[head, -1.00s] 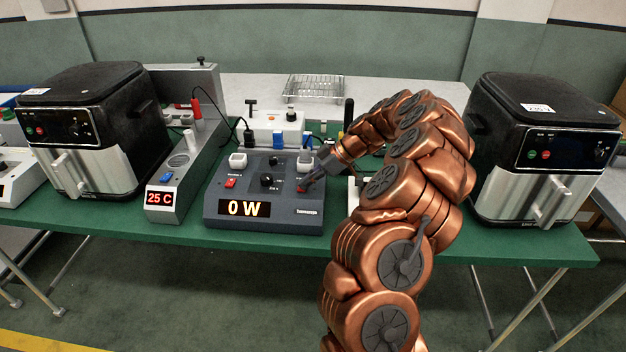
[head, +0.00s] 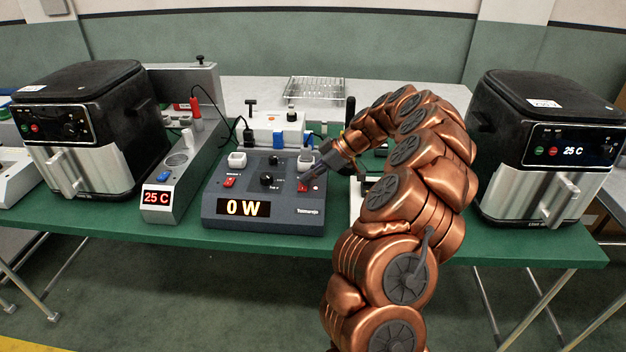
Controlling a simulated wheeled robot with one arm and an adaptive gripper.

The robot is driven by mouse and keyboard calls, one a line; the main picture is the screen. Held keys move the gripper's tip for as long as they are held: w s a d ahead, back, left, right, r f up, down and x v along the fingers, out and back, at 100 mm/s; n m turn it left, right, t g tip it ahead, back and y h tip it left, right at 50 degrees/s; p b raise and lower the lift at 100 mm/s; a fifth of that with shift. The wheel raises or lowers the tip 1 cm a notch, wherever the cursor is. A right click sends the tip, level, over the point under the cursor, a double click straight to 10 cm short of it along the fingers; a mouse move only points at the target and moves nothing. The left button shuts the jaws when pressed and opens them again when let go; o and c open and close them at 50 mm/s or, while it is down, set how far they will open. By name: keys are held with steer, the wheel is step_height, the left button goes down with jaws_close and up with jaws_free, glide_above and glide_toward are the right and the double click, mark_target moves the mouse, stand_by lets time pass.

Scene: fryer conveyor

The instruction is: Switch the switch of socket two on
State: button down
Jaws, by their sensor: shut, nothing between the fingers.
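The dark grey power unit (head: 225,208) on the green table shows "0 W". It has a red switch on the left (head: 230,183) and another on the right (head: 303,187), each in front of a white socket. The right socket (head: 306,161) and right switch sit beside my gripper (head: 312,179). My gripper is shut and empty, its tips just above and right of the right switch. I cannot tell whether they touch it. The switch's tilt is too small to read. The right air fryer (head: 548,150) has a lit "25 C" display.
A left air fryer (head: 78,125) has a dark display. A grey thermometer unit (head: 160,198) reads "25 C" beside the power unit. A white device with cables (head: 275,130) and a wire rack (head: 314,90) stand behind. The table's front edge is near.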

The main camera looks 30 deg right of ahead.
steer(key=shift+r, duration=0.1)
steer(key=shift+r, duration=0.1)
steer(key=shift+r, duration=0.3)
steer(key=r+b, duration=0.1)
steer(key=r, duration=0.1)
steer(key=s+r+b, duration=0.1)
steer(key=shift+d+r, duration=0.15)
steer(key=shift+r, duration=0.25)
steer(key=s+b+v, duration=0.1)
steer(key=v, duration=0.7)
steer(key=shift+s+r, duration=0.2)
steer(key=shift+r, duration=0.1)
